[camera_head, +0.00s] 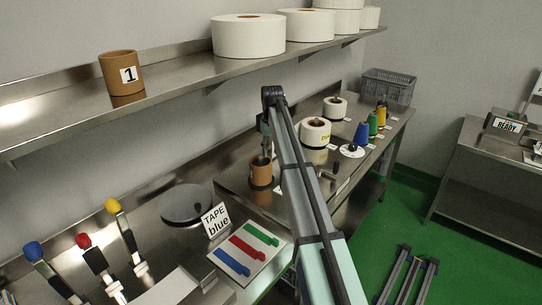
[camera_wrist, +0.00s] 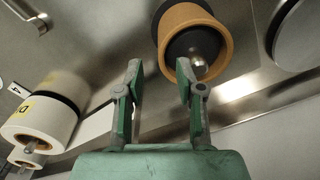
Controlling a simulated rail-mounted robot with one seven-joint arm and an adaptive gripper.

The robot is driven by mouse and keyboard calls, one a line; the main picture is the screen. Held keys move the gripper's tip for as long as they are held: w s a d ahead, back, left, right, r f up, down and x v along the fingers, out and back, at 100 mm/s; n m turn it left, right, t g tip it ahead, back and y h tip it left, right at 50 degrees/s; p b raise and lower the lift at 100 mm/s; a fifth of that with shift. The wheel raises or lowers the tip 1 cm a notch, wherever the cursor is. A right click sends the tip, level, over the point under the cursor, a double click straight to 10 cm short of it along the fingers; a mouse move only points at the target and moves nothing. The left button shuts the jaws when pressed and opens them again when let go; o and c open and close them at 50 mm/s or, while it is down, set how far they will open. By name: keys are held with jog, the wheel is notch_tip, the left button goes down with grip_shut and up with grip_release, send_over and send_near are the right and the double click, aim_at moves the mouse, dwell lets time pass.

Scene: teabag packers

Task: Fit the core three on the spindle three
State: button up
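A brown cardboard core (camera_head: 261,172) stands on the steel bench below my gripper (camera_head: 264,130) in the head view. In the wrist view this core (camera_wrist: 205,32) sits around a spindle, whose metal tip (camera_wrist: 198,69) shows in its dark centre. No number shows on this core. My gripper (camera_wrist: 157,82) is open, with nothing between its fingers. Its fingertips are close to the core's near rim; I cannot tell whether they touch. A white card (camera_wrist: 95,127) beside the core is partly hidden by a finger.
A brown core marked 1 (camera_head: 121,73) stands on the wall shelf (camera_head: 190,84) with large white rolls (camera_head: 248,37). White rolls (camera_head: 315,132) and coloured cones (camera_head: 362,133) stand farther along the bench.

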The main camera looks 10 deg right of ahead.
notch_tip(320, 180, up, 9)
jog(key=shift+d, duration=0.2)
dwell(0.3)
